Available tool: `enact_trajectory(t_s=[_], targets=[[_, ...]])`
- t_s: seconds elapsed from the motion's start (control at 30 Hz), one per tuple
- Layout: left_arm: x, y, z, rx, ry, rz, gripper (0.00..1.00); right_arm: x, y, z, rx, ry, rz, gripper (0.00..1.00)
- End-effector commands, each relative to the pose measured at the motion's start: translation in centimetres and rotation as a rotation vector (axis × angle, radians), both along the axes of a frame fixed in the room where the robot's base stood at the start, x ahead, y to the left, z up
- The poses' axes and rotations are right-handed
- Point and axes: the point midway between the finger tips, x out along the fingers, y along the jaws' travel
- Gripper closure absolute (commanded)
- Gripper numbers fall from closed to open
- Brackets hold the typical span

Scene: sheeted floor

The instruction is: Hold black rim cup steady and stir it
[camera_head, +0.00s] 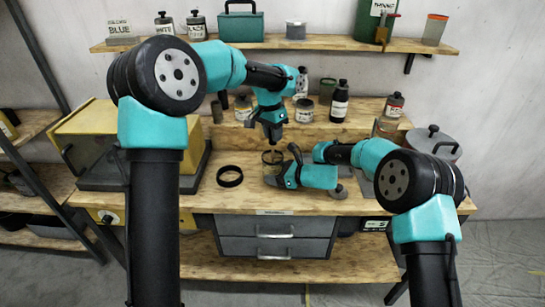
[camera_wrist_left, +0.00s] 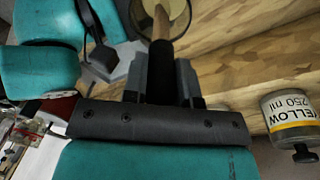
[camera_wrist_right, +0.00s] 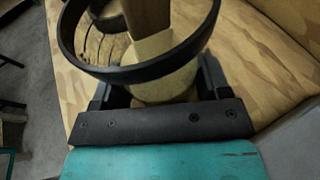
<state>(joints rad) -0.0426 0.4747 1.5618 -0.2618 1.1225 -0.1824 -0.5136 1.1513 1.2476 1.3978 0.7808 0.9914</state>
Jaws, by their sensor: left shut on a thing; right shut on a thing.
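The black rim cup (camera_head: 272,157) stands upright on the workbench near the middle in the head view. It fills the top of the right wrist view (camera_wrist_right: 150,73), a clear cup with beige contents. My right gripper (camera_head: 282,172) is low beside the cup and shut on it, with one finger on each side. My left gripper (camera_head: 272,134) is above the cup, shut on the dark handle of a wooden stirrer (camera_wrist_left: 160,75). The stirrer's wooden end reaches down inside the cup, and it shows in the right wrist view (camera_wrist_right: 148,15). Its lower tip is hard to make out.
A yellow-labelled jar (camera_wrist_left: 290,115) and several bottles stand on the raised shelf behind. A yellow machine (camera_head: 95,145) is on the left, and a grey lidded pot (camera_head: 433,143) on the right.

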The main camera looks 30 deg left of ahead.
Motion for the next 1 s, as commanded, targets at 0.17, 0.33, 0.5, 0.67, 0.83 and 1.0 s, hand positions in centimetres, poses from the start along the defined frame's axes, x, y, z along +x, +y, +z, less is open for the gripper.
enact_trajectory(t_s=[0.17, 0.33, 0.5, 0.67, 0.83, 1.0], targets=[[0.2, 0.1, 1.2, -0.001, -0.002, 0.000, 0.95, 0.0, 0.0, 0.0, 0.000, 0.000, 0.000, 0.55], [0.3, 0.2, 2.2, 0.000, -0.002, 0.000, 0.95, 0.0, 0.0, 0.0, 0.000, 0.000, 0.000, 0.55], [0.5, 0.2, 3.3, 0.000, -0.002, 0.000, 0.95, 0.0, 0.0, 0.0, 0.000, 0.000, 0.000, 0.55], [0.6, 0.3, 4.2, 0.000, -0.002, -0.001, 0.95, 0.0, 0.0, 0.0, 0.000, 0.000, 0.000, 0.55], [0.7, 0.3, 5.3, 0.000, -0.002, -0.001, 0.95, 0.0, 0.0, 0.0, 0.000, 0.000, 0.000, 0.55], [0.9, 0.4, 6.3, 0.000, -0.002, 0.000, 0.95, 0.0, 0.0, 0.0, 0.000, 0.000, 0.000, 0.55]])
